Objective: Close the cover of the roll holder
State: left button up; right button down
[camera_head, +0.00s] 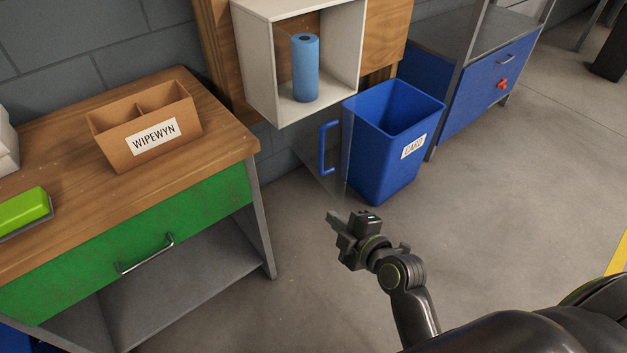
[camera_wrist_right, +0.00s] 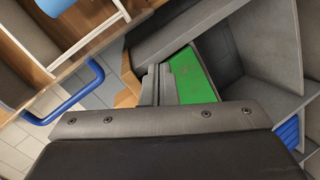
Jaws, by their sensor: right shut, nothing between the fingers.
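The roll holder is a white open-fronted box (camera_head: 262,75) on a wooden wall panel, with a blue roll (camera_head: 305,70) standing inside. Its clear cover (camera_head: 338,183) is open and hangs below the front of the box; its exact edges are hard to see. The cover's blue handle (camera_head: 324,148) faces left, and it also shows in the right wrist view (camera_wrist_right: 82,98). My right gripper (camera_head: 333,219) is shut and empty, below the handle and near the cover's lower end; I cannot tell whether they touch. My left gripper is not in view.
A blue bin (camera_head: 372,165) stands just behind the cover. A wooden-topped bench (camera_head: 75,190) with a green drawer (camera_head: 190,220) and a cardboard box (camera_head: 145,125) is at left. A blue cabinet (camera_head: 480,95) stands at back right. The floor (camera_head: 500,210) at right is clear.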

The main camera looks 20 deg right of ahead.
notch_tip(320, 180, up, 4)
jog(key=n+t+b, duration=0.1)
jog(key=n, duration=0.1)
jog(key=n+t+y+b, duration=0.2)
jog(key=n, duration=0.2)
send_near(320, 163)
jog(key=s+a+r, duration=0.2)
jog(key=a, duration=0.3)
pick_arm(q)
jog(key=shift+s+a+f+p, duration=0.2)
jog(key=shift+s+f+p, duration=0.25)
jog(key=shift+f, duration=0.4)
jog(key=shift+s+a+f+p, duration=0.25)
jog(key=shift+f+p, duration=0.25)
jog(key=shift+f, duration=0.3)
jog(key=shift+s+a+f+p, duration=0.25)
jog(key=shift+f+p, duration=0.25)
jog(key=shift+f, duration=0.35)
pick_arm(e)
jog(key=shift+w+d, duration=0.2)
jog(key=shift+w, duration=2.15)
jog(key=shift+w+d, duration=0.2)
jog(key=shift+w, duration=2.15)
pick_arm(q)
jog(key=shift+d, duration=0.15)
pick_arm(e)
jog(key=shift+y, duration=0.4)
